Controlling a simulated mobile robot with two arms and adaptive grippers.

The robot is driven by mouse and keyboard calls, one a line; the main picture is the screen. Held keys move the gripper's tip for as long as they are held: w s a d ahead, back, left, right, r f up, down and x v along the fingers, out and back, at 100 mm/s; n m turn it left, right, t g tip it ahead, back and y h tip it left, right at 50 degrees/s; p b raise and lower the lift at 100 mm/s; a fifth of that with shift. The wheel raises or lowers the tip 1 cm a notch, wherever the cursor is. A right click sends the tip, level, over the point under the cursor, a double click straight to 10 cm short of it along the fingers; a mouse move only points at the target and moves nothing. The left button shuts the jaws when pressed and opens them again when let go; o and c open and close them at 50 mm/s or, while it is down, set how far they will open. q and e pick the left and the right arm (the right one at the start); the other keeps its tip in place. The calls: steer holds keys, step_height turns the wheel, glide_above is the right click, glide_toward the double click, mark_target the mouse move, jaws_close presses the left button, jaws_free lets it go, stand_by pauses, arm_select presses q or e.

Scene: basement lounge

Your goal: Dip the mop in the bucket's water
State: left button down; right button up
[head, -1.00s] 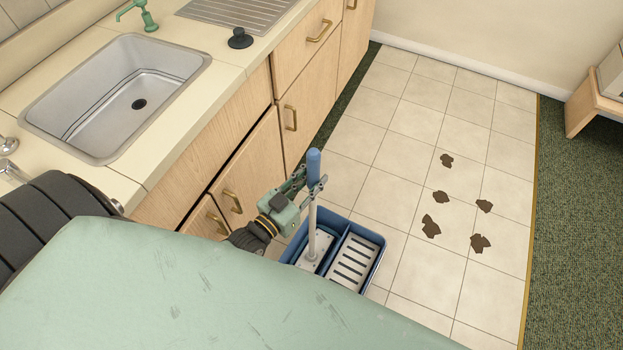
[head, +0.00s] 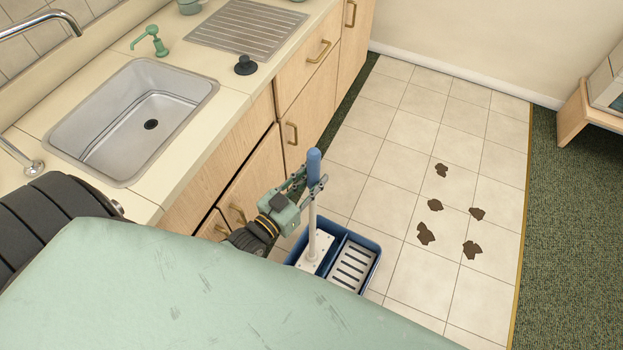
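The mop has a blue grip (head: 314,162), a pale pole and a flat white head (head: 315,253). It stands nearly upright, with its head within the outline of the left compartment of the blue bucket (head: 372,272). I cannot tell how deep the head sits, and no water surface is visible. The bucket's right compartment has a slotted white tray (head: 352,266). My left gripper (head: 312,187) has its fingers closed around the mop's handle just at the blue grip. My green body hides the bucket's near side and part of my arm. My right gripper is not in view.
Several brown stains (head: 435,205) mark the tiled floor (head: 400,130) right of the bucket. Wooden cabinets (head: 250,190) and a counter with a sink (head: 135,115) run along the left. A wooden furniture piece (head: 585,115) stands on the dark carpet at right. The tiles beyond the bucket are clear.

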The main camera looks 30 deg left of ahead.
mark_target(310, 156)
arm_select(q)
steer(key=shift+r+p, duration=5.1)
steer(key=shift+r, duration=0.7)
steer(key=shift+w, duration=0.1)
